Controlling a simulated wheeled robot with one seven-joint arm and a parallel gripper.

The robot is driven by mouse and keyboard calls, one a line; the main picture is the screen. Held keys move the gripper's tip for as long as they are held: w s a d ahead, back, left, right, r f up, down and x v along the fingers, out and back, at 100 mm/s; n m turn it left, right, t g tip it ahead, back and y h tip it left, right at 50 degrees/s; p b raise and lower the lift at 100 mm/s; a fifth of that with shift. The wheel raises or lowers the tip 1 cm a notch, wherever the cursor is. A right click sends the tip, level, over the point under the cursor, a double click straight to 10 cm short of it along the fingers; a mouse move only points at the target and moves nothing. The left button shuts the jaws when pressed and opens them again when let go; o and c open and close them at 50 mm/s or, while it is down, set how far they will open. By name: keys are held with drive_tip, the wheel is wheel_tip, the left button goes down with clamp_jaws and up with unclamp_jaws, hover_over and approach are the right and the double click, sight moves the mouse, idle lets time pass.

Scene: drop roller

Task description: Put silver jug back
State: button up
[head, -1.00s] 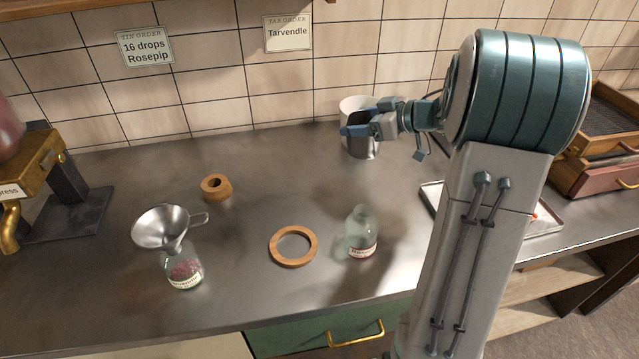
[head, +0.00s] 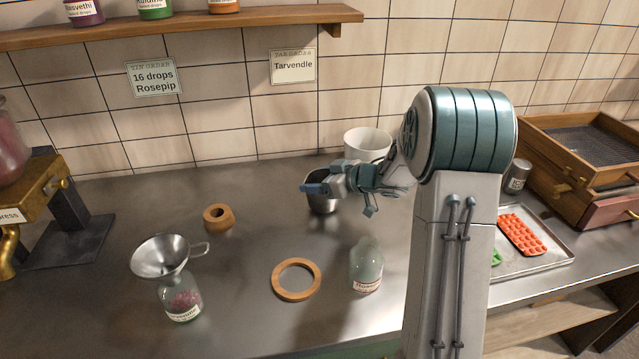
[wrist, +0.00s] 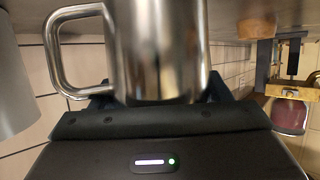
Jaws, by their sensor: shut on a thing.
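The silver jug (head: 322,201) is by the back of the counter in the head view, partly hidden behind my gripper (head: 318,188). Its shiny body (wrist: 160,50) fills the middle of the wrist view, with its handle on the left there. My gripper is shut on the jug. The jug looks upright in the head view, at or close to the counter top; I cannot tell whether it touches.
A white pot (head: 367,145) stands just behind my gripper. A wooden ring (head: 296,262), a glass bottle (head: 366,268), a small wooden piece (head: 218,217) and a funnel (head: 160,257) on a jar (head: 181,300) stand nearer. A tray (head: 555,262) lies right.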

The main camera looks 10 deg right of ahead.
drive_tip(key=shift+f, duration=0.35)
drive_tip(key=shift+f, duration=0.15)
drive_tip(key=o, duration=1.2)
